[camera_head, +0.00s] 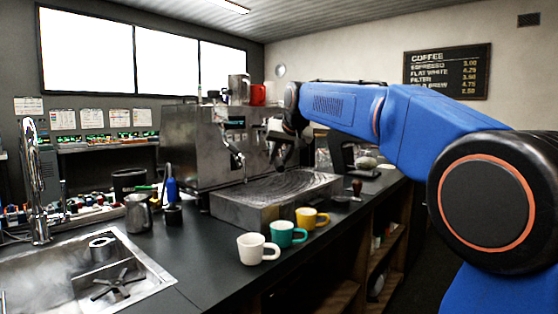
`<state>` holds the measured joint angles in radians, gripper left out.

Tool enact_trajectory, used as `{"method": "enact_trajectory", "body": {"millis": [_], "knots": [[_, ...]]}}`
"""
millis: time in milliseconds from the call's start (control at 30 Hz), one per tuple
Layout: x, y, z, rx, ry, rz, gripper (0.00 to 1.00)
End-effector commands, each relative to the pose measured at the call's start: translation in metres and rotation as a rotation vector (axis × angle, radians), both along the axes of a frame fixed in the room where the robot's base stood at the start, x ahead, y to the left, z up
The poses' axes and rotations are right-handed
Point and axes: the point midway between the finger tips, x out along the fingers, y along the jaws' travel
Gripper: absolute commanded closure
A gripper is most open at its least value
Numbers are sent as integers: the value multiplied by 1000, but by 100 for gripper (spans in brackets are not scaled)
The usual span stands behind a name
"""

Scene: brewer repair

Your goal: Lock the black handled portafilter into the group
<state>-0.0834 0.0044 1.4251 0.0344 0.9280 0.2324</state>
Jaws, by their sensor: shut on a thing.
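The espresso machine (190,153) is a steel box on the counter. My blue arm reaches across from the right to its front. My gripper (281,150) is small and dark in this view, at the right part of the machine's front, above the drip tray (275,199). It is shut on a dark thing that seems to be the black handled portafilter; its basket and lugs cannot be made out. The group is hidden or too small to tell, so I cannot see whether the portafilter touches it.
White (257,249), teal (287,234) and yellow (311,218) cups stand along the counter's front edge. A steel jug (138,214) and a blue bottle (171,190) stand left of the machine. A sink (85,275) is at lower left. A red cup (258,95) sits on top of the machine.

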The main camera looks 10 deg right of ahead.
Motion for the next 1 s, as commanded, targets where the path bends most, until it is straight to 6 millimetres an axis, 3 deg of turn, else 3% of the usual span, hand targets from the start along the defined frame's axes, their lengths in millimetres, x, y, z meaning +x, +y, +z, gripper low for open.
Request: {"method": "enact_trajectory", "body": {"millis": [1000], "knots": [[0,0,8,0,-1,0,100]]}}
